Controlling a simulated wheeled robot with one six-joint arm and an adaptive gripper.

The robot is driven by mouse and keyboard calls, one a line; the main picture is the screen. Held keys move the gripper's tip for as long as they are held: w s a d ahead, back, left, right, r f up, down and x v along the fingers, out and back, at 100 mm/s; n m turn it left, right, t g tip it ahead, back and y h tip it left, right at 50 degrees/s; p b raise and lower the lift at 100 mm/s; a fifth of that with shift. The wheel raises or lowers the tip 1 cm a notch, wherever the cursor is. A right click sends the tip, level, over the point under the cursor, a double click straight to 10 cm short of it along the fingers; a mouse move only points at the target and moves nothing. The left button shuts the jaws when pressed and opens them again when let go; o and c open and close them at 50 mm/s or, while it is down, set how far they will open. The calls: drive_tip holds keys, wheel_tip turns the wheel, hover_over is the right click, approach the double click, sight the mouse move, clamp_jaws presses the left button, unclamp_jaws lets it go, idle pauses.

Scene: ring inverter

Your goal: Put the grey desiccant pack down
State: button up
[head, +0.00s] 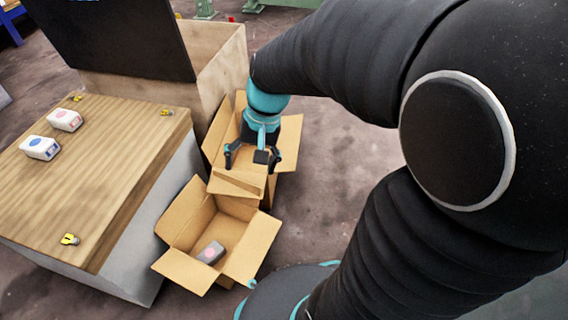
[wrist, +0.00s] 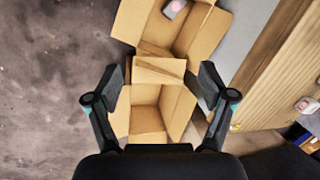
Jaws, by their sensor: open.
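The grey desiccant pack (head: 211,252), with a pink round mark on top, lies inside the near open cardboard box (head: 183,272), on its floor. In the wrist view the pack (wrist: 173,9) shows near the top edge, inside that same box (wrist: 204,40). My gripper (head: 249,161) is open with nothing between its fingers. It is over the other open cardboard box (head: 287,138), behind the near one and apart from the pack. In the wrist view my gripper's fingers (wrist: 160,86) are spread wide above that box (wrist: 176,113), whose visible inside looks empty.
A wooden-topped table (head: 105,170) stands to the left, carrying a white pack with a blue mark (head: 40,148), a white pack with a pink mark (head: 65,120) and small yellow markers (head: 69,239). A large bin (head: 215,62) stands behind. Floor to the right is clear.

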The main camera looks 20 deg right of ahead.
drive_tip(key=s+d+r+n+t+h, duration=0.3)
drive_tip(key=s+r+t, duration=0.2)
drive_tip(key=s, duration=0.5)
wheel_tip(320, 180, up, 3)
drive_tip(key=shift+d+f+n, duration=0.1)
drive_tip(key=shift+d+n, duration=0.1)
drive_tip(key=shift+n, duration=0.1)
